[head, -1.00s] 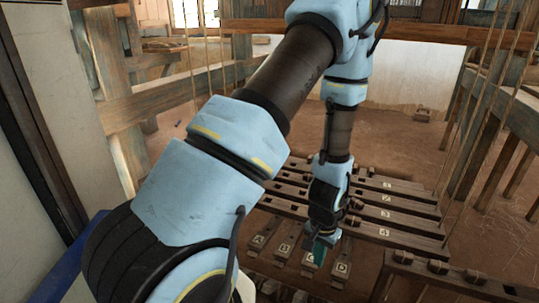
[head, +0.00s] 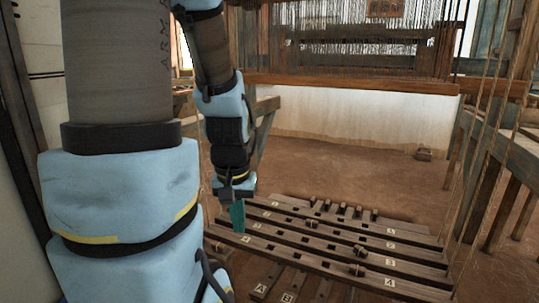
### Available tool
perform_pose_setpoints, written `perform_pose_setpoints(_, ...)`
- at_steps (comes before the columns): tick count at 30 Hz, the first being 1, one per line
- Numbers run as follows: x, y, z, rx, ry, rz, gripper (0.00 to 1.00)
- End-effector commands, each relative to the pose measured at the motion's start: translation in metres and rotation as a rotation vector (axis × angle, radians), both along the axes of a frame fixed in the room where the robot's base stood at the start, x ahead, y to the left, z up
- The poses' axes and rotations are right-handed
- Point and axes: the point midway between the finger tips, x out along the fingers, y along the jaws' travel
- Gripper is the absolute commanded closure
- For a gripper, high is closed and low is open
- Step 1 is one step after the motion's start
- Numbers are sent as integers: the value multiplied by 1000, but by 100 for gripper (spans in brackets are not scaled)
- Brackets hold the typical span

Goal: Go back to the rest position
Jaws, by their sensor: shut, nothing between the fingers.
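My gripper (head: 238,216) points down at the left of the head view, its teal fingers shut and empty. In the picture it overlaps the left ends of the numbered wooden bars (head: 330,245); I cannot tell how far it is above them. My arm comes in from the left and covers much of that side. Lettered treadles (head: 290,284) show at the bottom edge, partly cut off.
The loom frame (head: 370,50) with its hanging threads stands at the back, above a pale wall (head: 350,118). Wooden posts and cords (head: 490,130) rise on the right.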

Motion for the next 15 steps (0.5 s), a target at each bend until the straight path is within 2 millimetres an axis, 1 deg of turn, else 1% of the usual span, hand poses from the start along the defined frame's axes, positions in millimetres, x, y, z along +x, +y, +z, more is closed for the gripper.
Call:
perform_pose_setpoints(1,0,0,21,0,0,0,100)
perform_pose_setpoints(5,0,0,49,0,-1,-1,100)
perform_pose_setpoints(8,0,0,78,0,-1,-1,100)
perform_pose_setpoints(9,0,0,91,0,-1,-1,100)
perform_pose_setpoints(15,0,0,155,0,-1,-1,100)
